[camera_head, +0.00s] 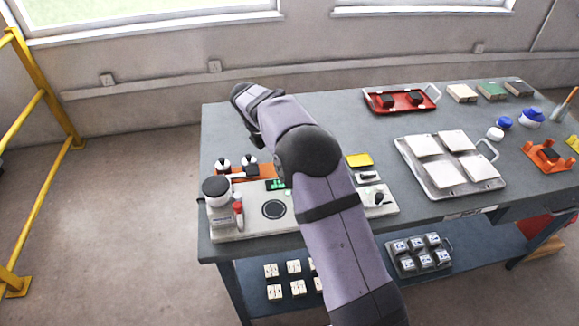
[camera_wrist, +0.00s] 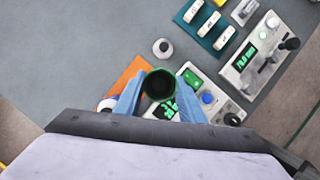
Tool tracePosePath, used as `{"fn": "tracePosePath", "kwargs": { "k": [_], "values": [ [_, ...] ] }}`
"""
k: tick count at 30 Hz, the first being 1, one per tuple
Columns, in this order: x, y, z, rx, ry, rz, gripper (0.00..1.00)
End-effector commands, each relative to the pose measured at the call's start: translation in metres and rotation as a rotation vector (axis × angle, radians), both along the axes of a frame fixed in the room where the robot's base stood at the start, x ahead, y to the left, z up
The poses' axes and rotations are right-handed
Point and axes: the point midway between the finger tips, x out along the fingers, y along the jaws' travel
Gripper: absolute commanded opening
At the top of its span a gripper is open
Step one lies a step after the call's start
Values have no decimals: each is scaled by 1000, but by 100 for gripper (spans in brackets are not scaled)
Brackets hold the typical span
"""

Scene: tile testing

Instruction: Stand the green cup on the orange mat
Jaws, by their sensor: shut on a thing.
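The green cup (camera_wrist: 160,85) is between the two blue fingertips of my gripper (camera_wrist: 159,94) in the wrist view, its dark open mouth facing the camera. My gripper is shut on it. The orange mat (camera_wrist: 129,75) shows to the left of the cup, partly covered by the cup and the left finger. I cannot tell the cup's height over the mat or whether they touch. In the head view the orange mat (camera_head: 267,171) shows near the left end of the table, partly hidden. My arm hides the cup there.
A device with a green display (camera_head: 276,184) stands beside the mat. Dark-topped bottles (camera_head: 249,161) and a larger white bottle (camera_head: 217,192) are close by. A grey tray with pale tiles (camera_head: 406,147) and a red tray (camera_head: 370,98) lie right. Bare table lies behind the mat.

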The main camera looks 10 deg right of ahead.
Motion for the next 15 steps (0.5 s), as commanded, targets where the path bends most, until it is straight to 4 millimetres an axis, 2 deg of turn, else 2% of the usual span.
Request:
{"fn": "tracePosePath", "kwargs": {
  "k": [6,15],
  "values": [
    [24,8,9,0,-4,347,10],
    [38,13,13,0,-3,658,10]
  ]
}}
